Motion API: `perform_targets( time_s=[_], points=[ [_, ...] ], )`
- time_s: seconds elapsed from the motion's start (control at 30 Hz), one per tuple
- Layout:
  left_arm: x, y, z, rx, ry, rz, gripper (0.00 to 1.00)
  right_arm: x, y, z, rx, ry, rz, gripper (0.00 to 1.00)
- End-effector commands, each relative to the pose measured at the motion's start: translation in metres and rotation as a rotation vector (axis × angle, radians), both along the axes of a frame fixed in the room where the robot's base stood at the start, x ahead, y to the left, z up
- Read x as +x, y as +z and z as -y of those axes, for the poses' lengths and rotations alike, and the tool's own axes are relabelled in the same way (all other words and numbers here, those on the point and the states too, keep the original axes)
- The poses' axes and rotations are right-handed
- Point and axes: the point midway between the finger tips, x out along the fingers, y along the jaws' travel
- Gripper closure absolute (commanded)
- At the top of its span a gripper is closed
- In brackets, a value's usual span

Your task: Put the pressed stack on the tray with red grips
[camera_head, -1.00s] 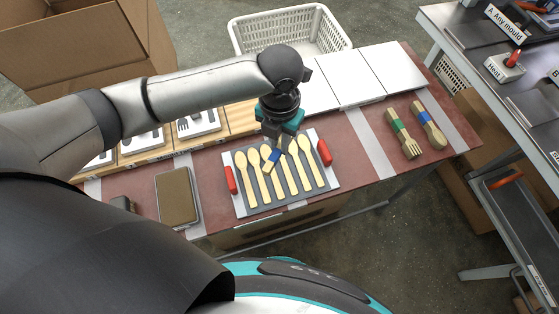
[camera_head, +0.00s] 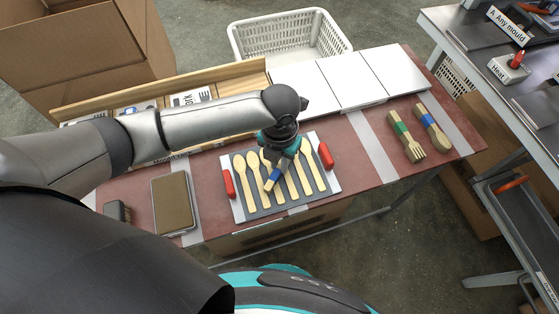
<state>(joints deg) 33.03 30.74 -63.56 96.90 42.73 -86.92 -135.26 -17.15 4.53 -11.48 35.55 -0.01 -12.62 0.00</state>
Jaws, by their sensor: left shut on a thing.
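The tray with red grips (camera_head: 335,182) lies on the red-brown bench, with one red grip (camera_head: 326,155) on its right and another (camera_head: 229,184) on its left. Several pale wooden spoons (camera_head: 307,172) lie side by side on its dark grey surface. My left gripper (camera_head: 277,160) is over the middle of the tray, shut on a wooden stack with a blue band (camera_head: 273,177). The stack slants across the spoons. Its upper part is hidden by the gripper, and I cannot tell whether it touches the tray. My right gripper is not in view.
A green-banded wooden fork stack (camera_head: 406,138) and a blue-banded spoon stack (camera_head: 431,128) lie at the bench's right. A brown block (camera_head: 173,203) and a dark brush (camera_head: 117,211) are at the left. White panels (camera_head: 344,80) and a white basket (camera_head: 289,35) are behind.

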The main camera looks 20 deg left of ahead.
Motion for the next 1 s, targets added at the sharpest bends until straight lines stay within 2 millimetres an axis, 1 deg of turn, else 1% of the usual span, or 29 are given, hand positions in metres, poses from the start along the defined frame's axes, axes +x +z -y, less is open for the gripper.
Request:
perform_targets(
  time_s=[0.03,0.27,0.57,0.67,0.73,1.0],
  points=[
    [0.0,-0.001,0.0,0.0,0.0,0.0,0.79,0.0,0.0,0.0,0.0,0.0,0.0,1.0],
    [0.0,0.0,0.0,0.0,0.0,0.0,0.53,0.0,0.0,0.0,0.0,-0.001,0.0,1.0],
    [0.0,0.003,0.0,-0.001,0.0,0.001,0.52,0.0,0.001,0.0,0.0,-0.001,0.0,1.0],
    [0.001,0.013,0.0,0.0,0.001,0.002,0.52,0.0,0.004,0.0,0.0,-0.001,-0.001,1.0],
    [0.001,0.025,0.0,-0.002,0.0,0.003,0.52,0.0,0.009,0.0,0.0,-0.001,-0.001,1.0],
    [0.001,0.085,0.001,-0.003,-0.001,0.004,0.52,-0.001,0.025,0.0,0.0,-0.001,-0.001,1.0]
  ],
)
